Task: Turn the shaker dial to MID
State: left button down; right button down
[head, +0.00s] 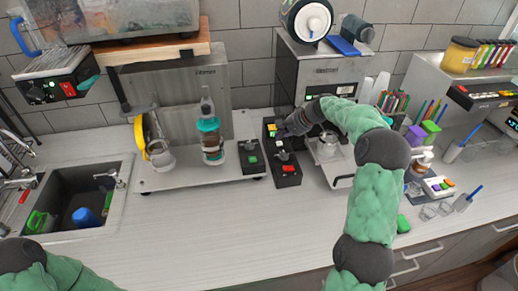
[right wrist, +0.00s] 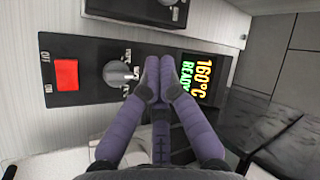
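A grey round dial (right wrist: 117,73) sits on a black control panel (right wrist: 85,50) in the right wrist view, between a red switch and a lit display. Small white labels stand around it, too small to read. It also shows in the head view as a dark knob (head: 282,155) on the black box with the red switch. My right gripper (right wrist: 158,75) has its two purple fingertips together, right beside the dial, with nothing visible between them. Whether they touch the dial I cannot tell. In the head view my right gripper (head: 286,131) is over the far part of the box. My left gripper is out of view.
The lit display (right wrist: 195,80) reads 160°C READY. A red switch (right wrist: 66,75) is marked ON and OFF. Another black box with a green switch (head: 252,159) stands to the left. The front counter (head: 220,230) is clear.

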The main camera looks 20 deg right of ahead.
aim_at(259, 148)
jog(key=w+a+f+n+h+b, duration=0.1)
jog(key=w+a+f+n, duration=0.1)
jog(key=w+f+n, duration=0.1)
jog(key=w+a+f+n+b, duration=0.2)
jog(key=w+a+f+n, duration=0.1)
jog(key=shift+w+a+f+n+t+h, duration=0.15)
jog(key=shift+a+f+n+t+h, duration=0.15)
jog(key=shift+n+h, duration=0.1)
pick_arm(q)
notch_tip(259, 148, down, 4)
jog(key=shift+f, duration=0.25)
pick_arm(e)
jog(key=shift+w+a, duration=0.2)
jog(key=shift+a, duration=0.1)
jog(key=shift+r, duration=0.1)
pick_arm(q)
jog(key=shift+b, duration=0.3)
